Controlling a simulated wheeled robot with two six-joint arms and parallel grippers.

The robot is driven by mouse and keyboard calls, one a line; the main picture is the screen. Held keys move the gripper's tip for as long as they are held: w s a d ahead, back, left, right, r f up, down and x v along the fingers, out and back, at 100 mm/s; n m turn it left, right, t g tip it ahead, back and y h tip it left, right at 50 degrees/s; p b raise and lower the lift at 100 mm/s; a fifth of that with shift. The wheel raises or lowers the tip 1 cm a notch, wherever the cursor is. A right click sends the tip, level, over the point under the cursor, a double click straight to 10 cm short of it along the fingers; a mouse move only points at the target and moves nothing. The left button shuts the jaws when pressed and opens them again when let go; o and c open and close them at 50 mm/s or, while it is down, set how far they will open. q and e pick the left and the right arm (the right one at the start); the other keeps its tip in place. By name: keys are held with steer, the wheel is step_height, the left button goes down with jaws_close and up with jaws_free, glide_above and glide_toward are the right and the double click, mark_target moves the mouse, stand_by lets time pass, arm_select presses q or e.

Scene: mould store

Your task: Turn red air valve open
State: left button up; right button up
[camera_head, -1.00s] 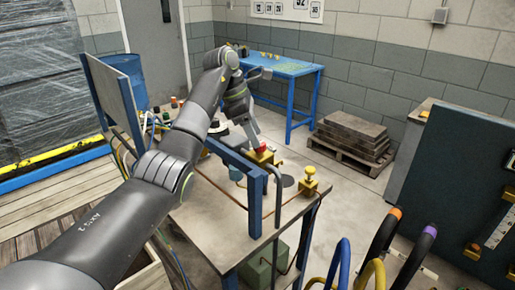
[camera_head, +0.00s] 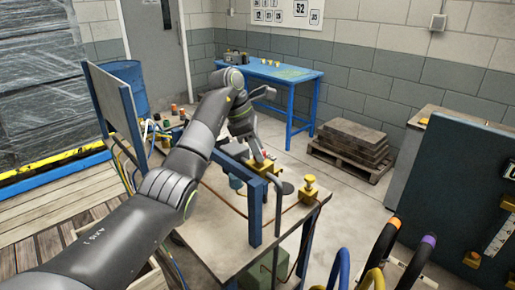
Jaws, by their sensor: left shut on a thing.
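The red air valve (camera_head: 265,154) sits on a yellow block (camera_head: 261,167) on the workbench (camera_head: 205,215), behind the blue frame. Only a small bit of red shows; my gripper covers the rest. My left gripper (camera_head: 259,156) reaches down from above, its fingertips at the red valve, and is shut on it. How far the valve is turned cannot be told. My right gripper is not in view.
A blue frame (camera_head: 254,205) and a grey bent pipe (camera_head: 278,210) stand close in front of the valve. A second yellow valve (camera_head: 308,188) stands at the bench's right corner. Coloured hoses (camera_head: 383,240) rise at lower right. A blue table (camera_head: 270,72) stands behind.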

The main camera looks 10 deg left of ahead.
arm_select(q)
steer(key=n+b, duration=0.1)
steer(key=n+t+b, duration=0.1)
steer(key=n+b, duration=0.1)
steer(key=shift+s+f+t, duration=0.1)
steer(key=shift+f+t, duration=0.1)
steer(key=shift+t, duration=0.1)
steer(key=n+y+b, duration=0.1)
steer(key=n+b, duration=0.1)
steer(key=n, duration=0.1)
steer(key=shift+d+t, duration=0.1)
steer(key=shift+t, duration=0.3)
steer(key=shift+s+r+n+y+b, duration=0.1)
steer(key=shift+n+y+b, duration=0.2)
steer(key=shift+n, duration=0.7)
steer(key=shift+r+n+t, duration=0.1)
steer(key=shift+n+t, duration=0.3)
steer(key=shift+n, duration=0.3)
steer(key=shift+d+n+y, duration=0.1)
steer(key=shift+n+y, duration=0.5)
steer(key=shift+n, duration=0.5)
steer(key=o, duration=1)
steer(key=shift+c, duration=0.2)
